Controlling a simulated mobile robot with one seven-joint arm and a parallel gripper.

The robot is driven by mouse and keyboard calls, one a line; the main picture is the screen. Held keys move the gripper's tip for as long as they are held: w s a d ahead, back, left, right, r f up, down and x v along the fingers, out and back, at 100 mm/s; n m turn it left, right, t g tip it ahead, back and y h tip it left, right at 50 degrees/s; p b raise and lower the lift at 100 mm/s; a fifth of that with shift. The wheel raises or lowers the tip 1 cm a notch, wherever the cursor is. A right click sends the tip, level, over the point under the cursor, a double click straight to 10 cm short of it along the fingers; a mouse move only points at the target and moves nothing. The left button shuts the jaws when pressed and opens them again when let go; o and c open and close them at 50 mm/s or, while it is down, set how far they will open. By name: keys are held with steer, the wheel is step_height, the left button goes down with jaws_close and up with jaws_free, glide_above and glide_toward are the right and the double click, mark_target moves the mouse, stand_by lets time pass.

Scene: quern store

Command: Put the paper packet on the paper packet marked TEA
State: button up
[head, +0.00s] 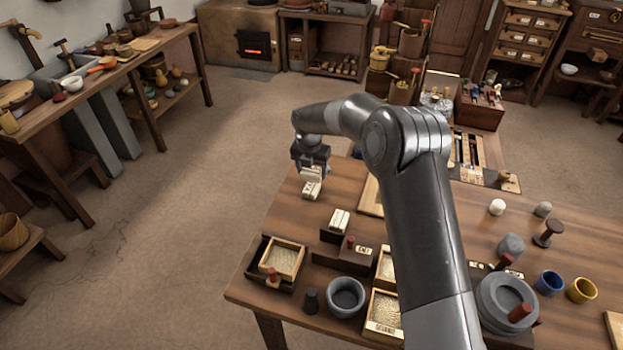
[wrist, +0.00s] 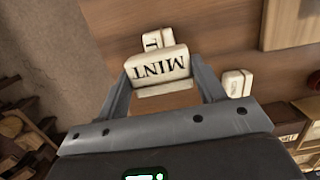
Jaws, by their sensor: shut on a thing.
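My gripper (head: 312,168) is shut on a cream paper packet (wrist: 160,66) marked MINT, held between its two fingers in the wrist view. Just beyond it is another cream packet (wrist: 152,41), mostly hidden, with only a letter like T showing. In the head view this second packet (head: 311,190) is on the table's far left part, directly below the held packet (head: 312,174) in the picture. I cannot tell whether the two packets touch. A third cream packet (head: 340,219) sits on a dark wooden block, nearer the front; it also shows in the wrist view (wrist: 236,83).
The wooden table (head: 460,215) holds a sand-coloured tray (head: 284,258), a grey bowl (head: 346,297), a stone quern (head: 505,300) and blue and yellow cups (head: 581,290). My arm hides the table's middle. Bare tabletop lies around the second packet.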

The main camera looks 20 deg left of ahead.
mark_target(312, 178)
steer(key=shift+f, duration=2.05)
steer(key=o, duration=0.9)
steer(key=shift+f, duration=0.1)
steer(key=shift+o, duration=0.2)
steer(key=r, duration=0.4)
steer(key=s+r, duration=0.1)
steer(key=r, duration=0.7)
steer(key=shift+s+r, duration=0.1)
steer(key=shift+s, duration=0.25)
